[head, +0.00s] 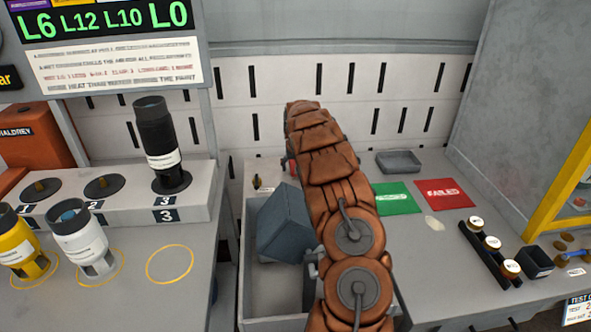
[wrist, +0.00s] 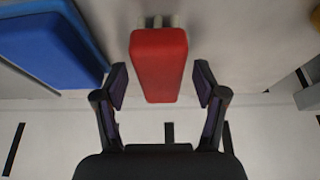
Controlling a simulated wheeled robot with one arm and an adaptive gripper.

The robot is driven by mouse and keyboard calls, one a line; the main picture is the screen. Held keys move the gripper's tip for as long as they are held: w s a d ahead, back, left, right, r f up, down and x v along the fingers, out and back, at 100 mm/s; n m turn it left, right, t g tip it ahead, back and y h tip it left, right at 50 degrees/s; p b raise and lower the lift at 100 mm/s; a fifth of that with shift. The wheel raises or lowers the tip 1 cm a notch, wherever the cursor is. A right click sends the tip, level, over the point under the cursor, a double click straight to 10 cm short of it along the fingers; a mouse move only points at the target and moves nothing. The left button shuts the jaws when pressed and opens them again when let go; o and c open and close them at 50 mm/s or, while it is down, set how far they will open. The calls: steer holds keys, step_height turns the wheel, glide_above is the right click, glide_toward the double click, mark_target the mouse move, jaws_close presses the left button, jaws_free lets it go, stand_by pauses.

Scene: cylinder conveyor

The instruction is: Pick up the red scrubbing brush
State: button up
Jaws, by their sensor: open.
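The red scrubbing brush (wrist: 159,62) is in the middle of the wrist view, with pale bristle tufts at its upper end. My gripper (wrist: 160,84) is open, with one finger on either side of the brush's near end. Small gaps show between both fingers and the brush, and nothing is held. In the head view my brown-covered arm hides the gripper and most of the brush. A small patch of red (head: 291,168) shows beside the arm, probably part of the brush.
A blue object (wrist: 50,42) lies beside the brush in the wrist view. In the head view, a grey bin (head: 262,292) holding a blue-grey box (head: 283,222) stands beside my arm. Green (head: 397,198) and red (head: 444,194) mats and a grey tray (head: 398,161) lie to the right.

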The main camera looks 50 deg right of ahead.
steer(key=shift+f, duration=0.15)
stand_by(0.3)
steer(key=c, duration=1.3)
steer(key=shift+o, duration=0.2)
steer(key=shift+r, duration=0.45)
step_height(320, 180, up, 10)
steer(key=shift+f+b, duration=0.15)
steer(key=shift+b, duration=0.45)
